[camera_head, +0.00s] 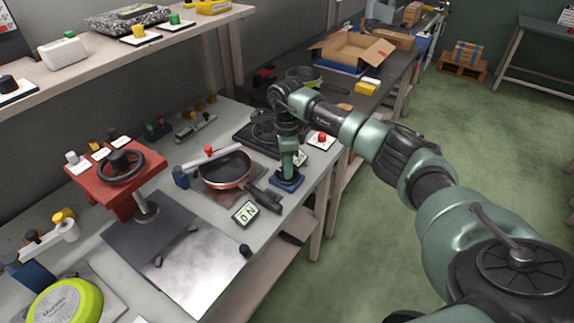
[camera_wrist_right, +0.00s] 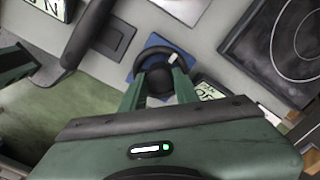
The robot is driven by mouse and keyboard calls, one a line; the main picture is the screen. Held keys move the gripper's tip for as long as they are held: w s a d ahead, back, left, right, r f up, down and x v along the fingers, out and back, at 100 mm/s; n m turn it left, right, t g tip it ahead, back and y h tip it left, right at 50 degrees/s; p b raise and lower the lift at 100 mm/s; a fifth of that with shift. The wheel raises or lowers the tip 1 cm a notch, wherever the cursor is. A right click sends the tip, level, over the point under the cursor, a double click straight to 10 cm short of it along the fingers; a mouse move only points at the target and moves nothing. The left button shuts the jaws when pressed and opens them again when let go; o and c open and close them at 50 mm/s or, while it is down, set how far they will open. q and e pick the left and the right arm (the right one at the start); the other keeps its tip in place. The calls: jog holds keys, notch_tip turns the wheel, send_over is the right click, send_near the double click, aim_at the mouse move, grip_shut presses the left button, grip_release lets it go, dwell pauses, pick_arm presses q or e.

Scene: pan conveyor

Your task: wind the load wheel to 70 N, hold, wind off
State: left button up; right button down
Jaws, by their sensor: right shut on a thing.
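The load wheel, a black wheel with a white mark (camera_wrist_right: 153,51), sits on a blue base (camera_wrist_right: 134,57) in the right wrist view. My right gripper (camera_wrist_right: 159,76) reaches down from above and is shut on the wheel; the fingers hide part of it. In the head view the same gripper (camera_head: 287,170) stands over the blue base (camera_head: 285,183) at the bench's front edge. A force display (camera_head: 245,213) beside it seems to read 0 N. My left gripper is not in view.
A red press with a black handwheel (camera_head: 121,166) stands at the left. A hotplate (camera_head: 254,140) and a red button (camera_head: 322,138) are behind my right gripper. A lime-green disc (camera_head: 66,302) lies at the lower left.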

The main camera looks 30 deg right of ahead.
jog(key=m, duration=0.5)
jog(key=shift+r, duration=0.1)
jog(key=m, duration=0.4)
jog(key=shift+w+p, duration=0.1)
jog(key=shift+p, duration=0.2)
jog(key=m, duration=0.5)
jog(key=shift+r+p, duration=0.1)
jog(key=shift+p, duration=0.3)
jog(key=m+p, duration=0.1)
jog(key=m, duration=0.4)
jog(key=m+p, duration=0.2)
jog(key=m, duration=0.3)
jog(key=shift+r, duration=0.1)
jog(key=m+p, duration=0.2)
jog(key=m, duration=0.2)
jog(key=m+p, duration=0.3)
jog(key=m, duration=0.2)
jog(key=shift+m, duration=0.4)
jog(key=m+p, duration=0.2)
jog(key=m, duration=0.2)
jog(key=shift+w+d+p, duration=0.1)
jog(key=shift+p, duration=0.25)
jog(key=shift+m, duration=0.3)
